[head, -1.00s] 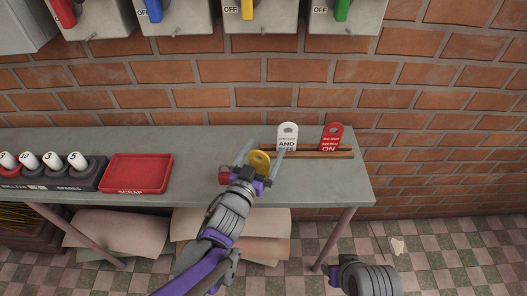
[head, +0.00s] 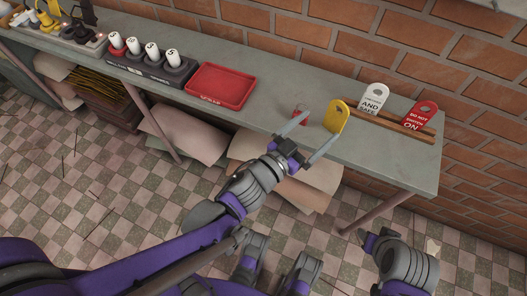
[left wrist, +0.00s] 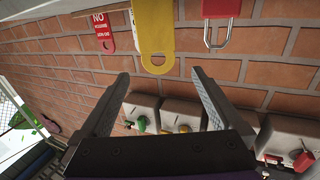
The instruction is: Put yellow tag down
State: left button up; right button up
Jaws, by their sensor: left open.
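The yellow tag (head: 337,115) stands upright on the grey bench, near the left end of a brown rack (head: 422,133). I cannot tell if its foot is in the rack. My left gripper (head: 322,126) is open on the near side of the tag, with its fingertips pointing at it. In the left wrist view the yellow tag (left wrist: 155,38) shows beyond the open fingers (left wrist: 160,84), apart from them. My right gripper (head: 372,242) is low in front of the bench; its jaw state is unclear.
A white tag (head: 373,99) and a red tag (head: 419,115) stand in the rack. A red padlock (head: 299,113) is left of the yellow tag. The red scrap tray (head: 221,86) and a stand of white cylinders (head: 151,62) lie further left. A brick wall rises behind.

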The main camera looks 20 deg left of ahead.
pick_arm(q)
jog(key=s+a+f+n+g+y, duration=0.1)
jog(key=a+f+y, duration=0.1)
jog(key=a, duration=0.2)
jog(key=a+f+n+g+y, duration=0.1)
jog(key=a+f+g+y, duration=0.1)
jog(key=a, duration=0.2)
jog(key=s+a+f+n+g+y, duration=0.1)
jog(key=a+f+n+y, duration=0.1)
jog(key=a+f+y, duration=0.1)
jog(key=shift+s+a+g, duration=0.35)
jog(key=shift+a+g, duration=0.05)
jog(key=s+f+g, duration=0.2)
jog(key=s+g, duration=0.1)
jog(key=s, duration=0.3)
jog(key=s+a+f+g, duration=0.1)
jog(key=s+f+g, duration=0.2)
jog(key=s, duration=0.3)
jog(key=shift+s+g, duration=0.3)
jog(key=shift+g, duration=0.3)
jog(key=shift+f, duration=0.1)
notch_tip(320, 180, up, 17)
jog(key=w+p, duration=0.2)
jog(key=p, duration=1.3)
jog(key=shift+t, duration=0.4)
pick_arm(e)
notch_tip(320, 180, up, 17)
jog(key=w, duration=0.1)
jog(key=shift+w+t, duration=0.4)
